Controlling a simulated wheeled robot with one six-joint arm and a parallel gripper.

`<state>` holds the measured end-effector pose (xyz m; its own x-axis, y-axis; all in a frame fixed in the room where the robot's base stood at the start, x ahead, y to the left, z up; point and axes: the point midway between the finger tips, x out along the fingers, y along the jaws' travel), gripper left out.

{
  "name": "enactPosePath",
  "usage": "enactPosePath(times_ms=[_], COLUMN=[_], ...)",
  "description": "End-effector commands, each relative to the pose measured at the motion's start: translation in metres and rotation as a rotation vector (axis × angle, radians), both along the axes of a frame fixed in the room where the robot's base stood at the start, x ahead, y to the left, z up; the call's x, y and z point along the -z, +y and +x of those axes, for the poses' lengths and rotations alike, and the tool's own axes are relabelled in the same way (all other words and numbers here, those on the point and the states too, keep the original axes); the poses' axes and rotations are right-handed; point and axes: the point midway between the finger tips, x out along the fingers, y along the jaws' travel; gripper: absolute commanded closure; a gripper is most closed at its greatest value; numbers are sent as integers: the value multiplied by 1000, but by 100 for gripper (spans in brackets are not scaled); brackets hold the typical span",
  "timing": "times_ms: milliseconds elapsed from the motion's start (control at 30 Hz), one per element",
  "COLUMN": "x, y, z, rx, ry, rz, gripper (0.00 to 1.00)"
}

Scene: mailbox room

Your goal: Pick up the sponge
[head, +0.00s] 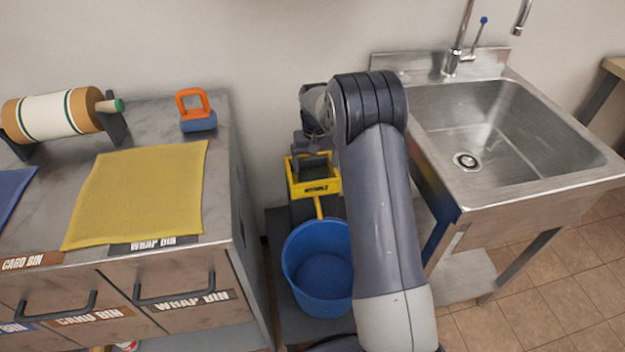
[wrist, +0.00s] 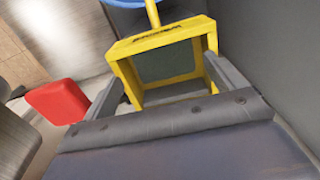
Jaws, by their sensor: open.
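I cannot make out a sponge for certain in either view. A yellow open-framed holder (head: 316,188) with a dark label stands low between the counter and the sink. It also shows in the wrist view (wrist: 127,70), with a flat grey-green surface inside it. My gripper (head: 311,163) is above the holder in the head view. In the wrist view my gripper (wrist: 168,84) is open, its two fingers apart on either side of the holder's near part. Nothing shows held between them. Whether the fingers touch the holder, I cannot tell.
A red block (wrist: 57,100) lies left of my gripper. A blue bucket (head: 320,265) stands in front of the holder. The counter (head: 225,170) bears a yellow cloth (head: 140,190) and an orange-handled blue block (head: 198,120). A steel sink (head: 500,185) stands at right.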

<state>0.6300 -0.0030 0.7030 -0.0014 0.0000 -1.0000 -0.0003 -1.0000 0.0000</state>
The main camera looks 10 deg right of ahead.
Motion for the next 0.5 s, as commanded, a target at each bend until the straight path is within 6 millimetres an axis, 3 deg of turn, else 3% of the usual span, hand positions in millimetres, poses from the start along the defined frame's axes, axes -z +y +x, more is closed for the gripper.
enactPosePath(times_ms=[167,500], x=[11,55], y=[1,4], z=[0,-1], rx=[0,0], ry=[1,0], rz=[0,0], gripper=[9,9])
